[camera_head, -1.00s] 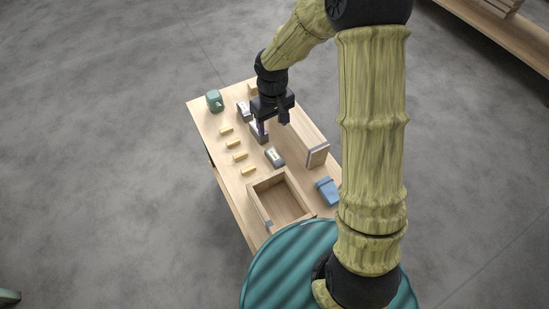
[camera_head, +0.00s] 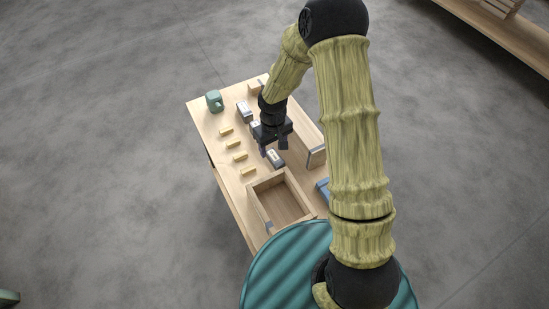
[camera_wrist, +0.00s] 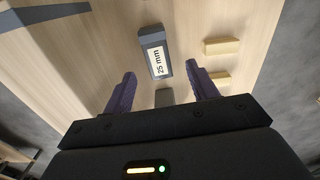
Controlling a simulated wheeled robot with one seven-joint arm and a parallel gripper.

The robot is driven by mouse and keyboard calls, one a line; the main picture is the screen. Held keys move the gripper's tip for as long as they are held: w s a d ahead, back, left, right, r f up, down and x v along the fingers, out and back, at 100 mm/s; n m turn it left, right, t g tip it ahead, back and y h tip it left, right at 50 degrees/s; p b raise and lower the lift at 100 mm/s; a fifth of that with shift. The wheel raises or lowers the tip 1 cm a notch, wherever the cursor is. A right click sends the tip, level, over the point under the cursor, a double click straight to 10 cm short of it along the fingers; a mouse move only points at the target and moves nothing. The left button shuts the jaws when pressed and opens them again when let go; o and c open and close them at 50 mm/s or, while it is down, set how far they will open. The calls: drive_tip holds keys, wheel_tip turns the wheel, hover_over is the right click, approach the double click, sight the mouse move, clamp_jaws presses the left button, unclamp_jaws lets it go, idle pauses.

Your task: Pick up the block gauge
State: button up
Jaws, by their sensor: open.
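The block gauge, a dark grey block with a white "25 mm" label, lies on the table in the wrist view (camera_wrist: 150,37). It also shows in the head view (camera_head: 277,160), just in front of my gripper (camera_head: 273,149). My gripper is open and empty in the wrist view (camera_wrist: 161,82), its two dark fingers apart above the table.
Yellow blocks (camera_head: 240,156) stand in a row to the left. An open wooden crate (camera_head: 256,200) is at the near end.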

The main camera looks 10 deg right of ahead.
sight(275, 157)
drive_tip(key=f, duration=0.5)
drive_tip(key=shift+s+d, duration=0.15)
drive_tip(key=shift+d, duration=0.05)
drive_tip(key=shift+d+f, duration=0.1)
drive_tip(key=shift+d, duration=0.05)
drive_tip(key=c, duration=1.2)
drive_tip(key=shift+o, duration=0.2)
wheel_tip(275, 157, up, 10)
